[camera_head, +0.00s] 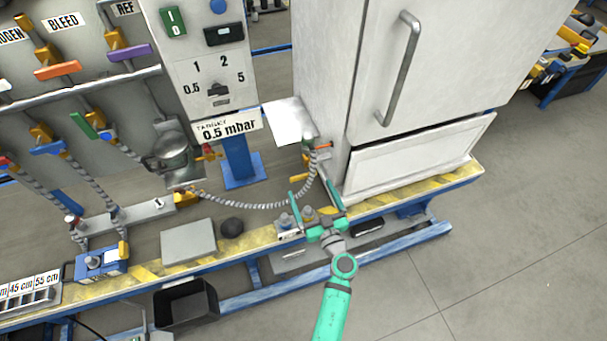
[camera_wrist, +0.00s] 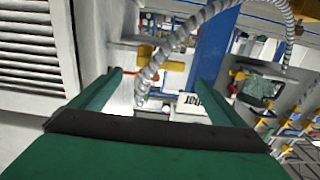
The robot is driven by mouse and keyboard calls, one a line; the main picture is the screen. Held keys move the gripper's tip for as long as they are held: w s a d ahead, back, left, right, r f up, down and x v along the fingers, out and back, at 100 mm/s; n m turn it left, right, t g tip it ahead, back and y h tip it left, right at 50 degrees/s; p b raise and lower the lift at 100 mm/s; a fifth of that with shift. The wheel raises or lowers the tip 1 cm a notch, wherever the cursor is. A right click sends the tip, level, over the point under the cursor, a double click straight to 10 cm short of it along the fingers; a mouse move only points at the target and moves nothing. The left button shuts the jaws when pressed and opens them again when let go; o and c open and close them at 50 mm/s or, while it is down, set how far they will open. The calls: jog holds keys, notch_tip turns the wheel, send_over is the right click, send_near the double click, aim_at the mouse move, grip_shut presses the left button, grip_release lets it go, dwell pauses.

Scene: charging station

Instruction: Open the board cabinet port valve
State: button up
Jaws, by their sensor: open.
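The white board cabinet (camera_head: 330,80) stands right of centre in the head view. At its lower left edge is a small port fitting with an orange-red handle (camera_head: 322,147), where a grey corrugated hose (camera_head: 262,206) ends. My green gripper (camera_head: 309,187) is just below this fitting, apart from it, open and empty. In the wrist view the open fingers (camera_wrist: 160,78) frame the hose (camera_wrist: 150,72) and a yellow fitting (camera_wrist: 174,74). A thin orange-red handle (camera_wrist: 130,72) lies beside the left fingertip; whether they touch I cannot tell. The valve body is partly hidden by the hose.
A louvred white panel (camera_wrist: 30,50) is close on the wrist view's left. The floor (camera_head: 500,240) at right is clear.

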aim_at(304, 176)
jog(key=x, duration=0.8)
jog(key=shift+w, duration=0.15)
jog(key=shift+c, duration=0.4)
